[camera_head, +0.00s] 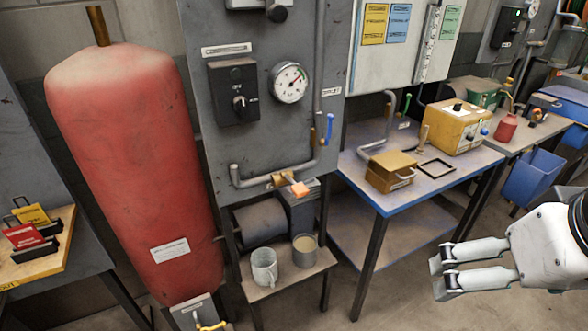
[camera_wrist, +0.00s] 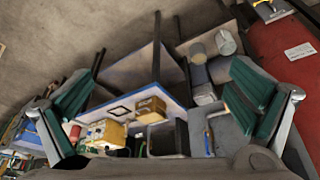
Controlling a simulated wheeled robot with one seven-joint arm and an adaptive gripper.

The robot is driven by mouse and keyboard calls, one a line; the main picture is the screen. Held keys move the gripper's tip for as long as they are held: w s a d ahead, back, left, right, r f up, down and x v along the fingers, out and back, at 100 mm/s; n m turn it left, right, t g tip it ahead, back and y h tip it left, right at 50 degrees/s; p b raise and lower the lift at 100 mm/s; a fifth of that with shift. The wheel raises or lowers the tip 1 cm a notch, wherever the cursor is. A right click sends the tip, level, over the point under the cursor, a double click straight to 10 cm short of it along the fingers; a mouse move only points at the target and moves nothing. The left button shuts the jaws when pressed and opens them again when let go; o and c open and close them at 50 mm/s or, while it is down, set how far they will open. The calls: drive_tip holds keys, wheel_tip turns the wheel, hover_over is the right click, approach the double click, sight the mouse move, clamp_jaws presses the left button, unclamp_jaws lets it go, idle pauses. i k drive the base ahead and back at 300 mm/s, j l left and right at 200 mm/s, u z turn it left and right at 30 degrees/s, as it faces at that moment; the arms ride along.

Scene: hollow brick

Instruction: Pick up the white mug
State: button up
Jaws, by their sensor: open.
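The white mug (camera_head: 264,268) stands upright on a small low shelf (camera_head: 290,281) below the grey gauge panel. A tan-topped cup (camera_head: 305,251) stands beside it to the right. In the wrist view the mug (camera_wrist: 227,42) is at the upper right, with the cup (camera_wrist: 197,53) just left of it. My gripper (camera_head: 441,276) is at the right of the head view, well apart from the mug and pointing left. In the wrist view its two green-padded fingers (camera_wrist: 160,90) are spread wide with nothing held between them.
A large red tank (camera_head: 135,170) stands left of the shelf. The grey panel (camera_head: 265,130) with pipes rises above it. A blue-edged table (camera_head: 400,195) with a yellow box (camera_head: 391,171) stands to the right. The floor (camera_head: 400,295) in front looks clear.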

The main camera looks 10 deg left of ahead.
sight(263, 260)
drive_tip(key=k+j, duration=0.1)
drive_tip(key=j, duration=0.3)
drive_tip(key=k+j, duration=0.1)
drive_tip(key=j, duration=0.25)
drive_tip(key=k+j, duration=0.1)
drive_tip(key=j, duration=0.3)
drive_tip(key=k+j, duration=0.15)
drive_tip(key=j, duration=0.2)
drive_tip(key=k+j, duration=0.1)
drive_tip(key=j, duration=0.3)
drive_tip(key=z, duration=0.05)
